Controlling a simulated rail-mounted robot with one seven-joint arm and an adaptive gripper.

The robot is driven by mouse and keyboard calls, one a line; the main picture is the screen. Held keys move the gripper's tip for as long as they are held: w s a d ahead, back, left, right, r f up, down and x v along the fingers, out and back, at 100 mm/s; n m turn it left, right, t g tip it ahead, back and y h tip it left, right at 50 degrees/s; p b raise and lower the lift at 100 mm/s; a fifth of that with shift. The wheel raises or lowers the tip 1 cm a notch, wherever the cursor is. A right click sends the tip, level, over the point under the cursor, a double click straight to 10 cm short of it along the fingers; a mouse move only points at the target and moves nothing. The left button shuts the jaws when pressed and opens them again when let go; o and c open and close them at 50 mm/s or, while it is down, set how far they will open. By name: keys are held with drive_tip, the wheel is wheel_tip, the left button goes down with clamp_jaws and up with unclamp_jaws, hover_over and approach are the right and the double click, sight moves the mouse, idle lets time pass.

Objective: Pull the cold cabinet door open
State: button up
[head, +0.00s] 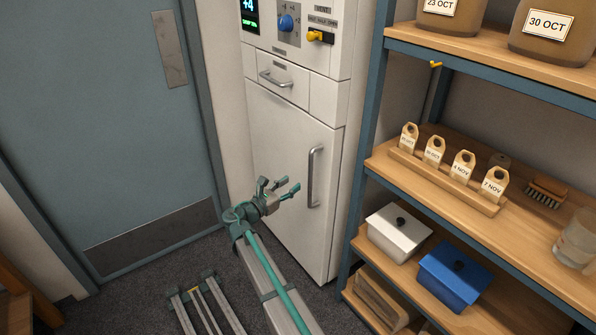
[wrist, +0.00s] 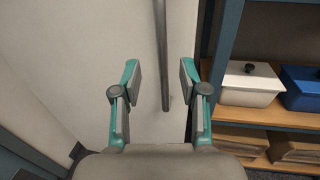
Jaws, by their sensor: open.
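The cold cabinet door (head: 285,165) is a tall white panel in the lower part of the white cabinet, and it looks shut. Its vertical grey bar handle (head: 314,176) is on the door's right side. My gripper (head: 281,189) is in front of the door, left of the handle in the head view. In the wrist view my gripper (wrist: 159,75) is open and empty, its green-and-grey fingers spread. The handle (wrist: 163,60) shows between and beyond the fingertips there, its lower end in view and its top cut off. I see no contact between fingers and handle.
Right of the cabinet stands a shelf unit (head: 366,205) with a blue frame, holding a tag rack (head: 445,181), a white lidded box (head: 399,232) and a blue lidded box (head: 455,277). A small drawer (head: 277,80) is above the door. A grey-blue room door (head: 95,120) is at left.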

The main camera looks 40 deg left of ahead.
drive_tip(key=w+p, duration=0.1)
drive_tip(key=w, duration=1)
drive_tip(key=shift+d, duration=0.15)
drive_tip(key=shift+f, duration=0.1)
clamp_jaws()
